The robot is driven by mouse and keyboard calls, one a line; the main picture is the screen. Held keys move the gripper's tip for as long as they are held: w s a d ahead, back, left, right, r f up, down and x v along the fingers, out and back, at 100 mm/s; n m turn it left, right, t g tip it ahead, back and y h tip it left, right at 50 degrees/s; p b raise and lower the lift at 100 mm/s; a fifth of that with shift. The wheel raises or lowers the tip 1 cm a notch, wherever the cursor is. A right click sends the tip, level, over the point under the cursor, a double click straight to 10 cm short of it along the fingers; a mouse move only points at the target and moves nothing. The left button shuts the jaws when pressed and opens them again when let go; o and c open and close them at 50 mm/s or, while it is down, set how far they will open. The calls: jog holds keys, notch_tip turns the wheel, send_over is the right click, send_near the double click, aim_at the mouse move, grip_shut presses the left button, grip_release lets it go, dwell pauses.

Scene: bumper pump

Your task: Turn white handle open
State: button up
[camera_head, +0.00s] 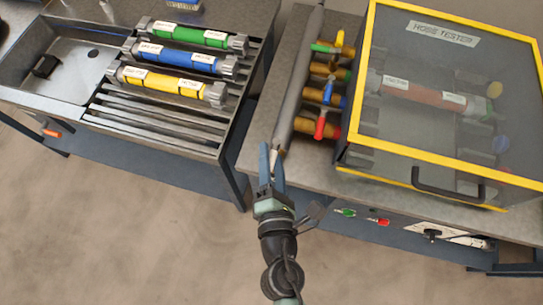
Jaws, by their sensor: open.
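My gripper (272,152) is at the front edge of the right bench, by the near end of a thick grey pipe (298,88). Its two blue-grey fingers are apart. A small pale piece (275,156) shows between or just behind the fingertips; it may be the white handle, but it is too small to tell. I cannot tell whether the fingers touch it. Colored valve handles stand right of the pipe: yellow (340,39), green (325,48), blue (328,92) and red (320,126). No other white handle is clear.
The hose tester box (430,60) with yellow frame and black handle (447,192) fills the right bench. Green, blue and yellow hoses (172,82) lie on the left bench's rack, beside a sink (70,75). A gap separates the benches; the floor in front is clear.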

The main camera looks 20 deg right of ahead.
jog(key=shift+s+a+b, duration=0.1)
jog(key=shift+s+b, duration=0.25)
jog(key=shift+s, duration=0.3)
jog(key=b+v, duration=0.2)
jog(key=v, duration=0.9)
jog(key=shift+s+r+b, duration=0.25)
jog(key=shift+b, duration=0.05)
jog(key=shift+a, duration=0.1)
